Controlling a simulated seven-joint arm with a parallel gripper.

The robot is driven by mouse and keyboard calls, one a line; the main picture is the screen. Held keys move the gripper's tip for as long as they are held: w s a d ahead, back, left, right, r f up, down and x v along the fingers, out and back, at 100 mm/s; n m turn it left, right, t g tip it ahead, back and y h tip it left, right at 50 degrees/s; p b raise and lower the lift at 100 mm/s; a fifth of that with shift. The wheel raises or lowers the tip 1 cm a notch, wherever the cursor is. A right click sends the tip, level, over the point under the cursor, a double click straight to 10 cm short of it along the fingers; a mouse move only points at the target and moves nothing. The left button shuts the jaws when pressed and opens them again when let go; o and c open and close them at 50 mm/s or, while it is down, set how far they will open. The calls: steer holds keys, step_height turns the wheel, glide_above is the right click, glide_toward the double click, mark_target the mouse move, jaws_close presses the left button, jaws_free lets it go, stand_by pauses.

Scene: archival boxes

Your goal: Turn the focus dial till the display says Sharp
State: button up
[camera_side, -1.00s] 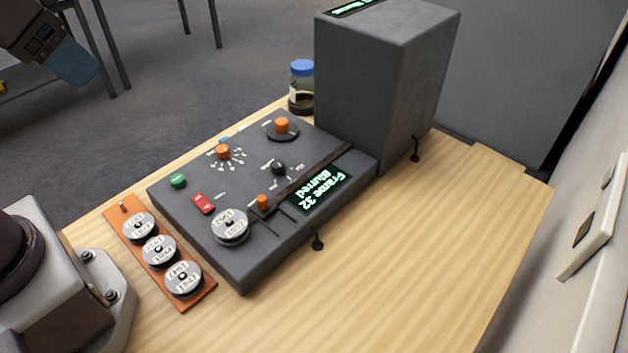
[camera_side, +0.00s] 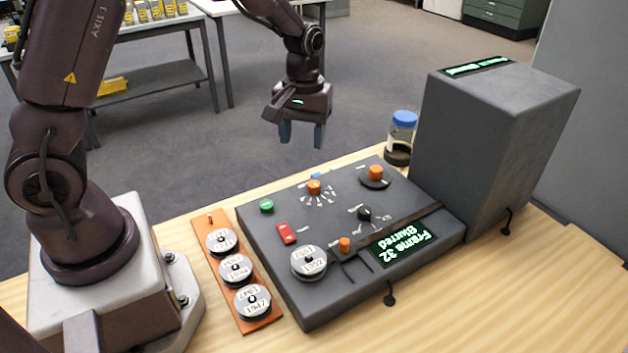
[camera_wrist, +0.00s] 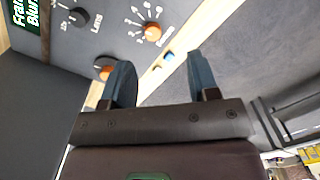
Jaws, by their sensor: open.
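The grey control panel (camera_side: 345,290) lies on the wooden table. Its display (camera_side: 404,248) reads "Frame 32 Blurred". An orange dial on a dark disc (camera_side: 375,173) sits at the far right; it shows in the wrist view (camera_wrist: 105,68) near the left finger. Another orange dial (camera_side: 314,187) has numbered ticks around it, also in the wrist view (camera_wrist: 152,32). A black knob (camera_side: 365,213) is marked "Lens" in the wrist view (camera_wrist: 79,17). I cannot read which dial is focus. My gripper (camera_side: 302,134) is open and empty, pointing down near the panel's far edge, apart from every dial.
A tall grey box (camera_side: 490,140) stands right of the panel, with a blue-lidded jar (camera_side: 401,135) beside it. An orange rack (camera_side: 243,290) of reels lies left. The panel bears a green button (camera_side: 266,206), red switch (camera_side: 286,233) and reel (camera_side: 309,262). The front-right table is clear.

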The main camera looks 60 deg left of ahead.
mark_target(314, 184)
steer(key=w+f, duration=0.1)
steer(key=f, duration=0.3)
steer(key=w+f+n, duration=0.1)
steer(key=f, duration=0.3)
steer(key=f+n, duration=0.1)
steer(key=f, duration=0.3)
steer(key=shift+w+a+f+t, duration=0.25)
steer(key=shift+w+f+t, duration=0.1)
steer(key=shift+w+t, duration=0.05)
steer(key=c, duration=0.9)
steer(key=shift+c, duration=0.2)
